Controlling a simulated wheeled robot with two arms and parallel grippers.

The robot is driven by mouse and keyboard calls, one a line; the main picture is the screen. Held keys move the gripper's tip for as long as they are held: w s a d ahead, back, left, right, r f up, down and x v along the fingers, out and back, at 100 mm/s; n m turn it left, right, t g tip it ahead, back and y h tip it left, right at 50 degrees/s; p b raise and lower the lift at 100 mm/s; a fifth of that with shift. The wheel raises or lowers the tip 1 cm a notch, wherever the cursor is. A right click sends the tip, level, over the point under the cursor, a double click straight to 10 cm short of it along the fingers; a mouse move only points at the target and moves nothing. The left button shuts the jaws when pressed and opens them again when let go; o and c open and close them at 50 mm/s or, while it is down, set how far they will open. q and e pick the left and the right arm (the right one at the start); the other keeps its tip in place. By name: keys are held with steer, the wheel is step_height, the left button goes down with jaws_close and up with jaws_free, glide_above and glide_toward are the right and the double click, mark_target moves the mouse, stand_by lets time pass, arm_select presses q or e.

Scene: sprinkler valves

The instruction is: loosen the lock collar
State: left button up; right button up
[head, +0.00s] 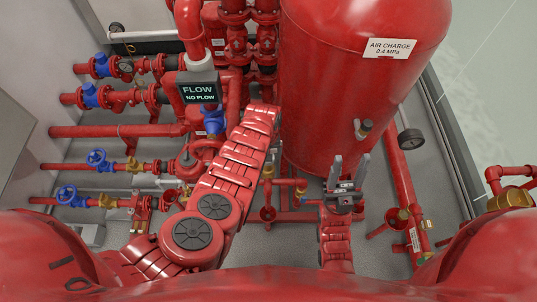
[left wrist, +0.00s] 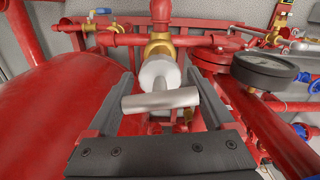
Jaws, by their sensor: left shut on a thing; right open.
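In the left wrist view the lock collar (left wrist: 159,72) is a pale silver cylinder on a brass valve body (left wrist: 158,48). A silver T-handle (left wrist: 160,103) stands in front of it, its bar nearly level. The two dark fingers of my left gripper (left wrist: 160,78) lie on either side of the collar, shut on it; the exact contact is hard to see. In the head view my left arm reaches up the middle and its gripper is hidden behind it. My right gripper (head: 349,162) is open and empty, pointing up in front of the big red tank.
The red tank (head: 350,100) stands close to both arms. A flow sign (head: 198,92) and pipes with blue-handled valves (head: 97,158) fill the left side. A round gauge (left wrist: 264,68) sits right of my left gripper. Some grey floor is bare at lower right.

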arm_select(q)
steer(key=o, duration=1.1)
steer(key=shift+o, duration=0.2)
step_height(320, 180, up, 6)
steer(key=p, duration=0.6)
steer(key=shift+r, duration=0.1)
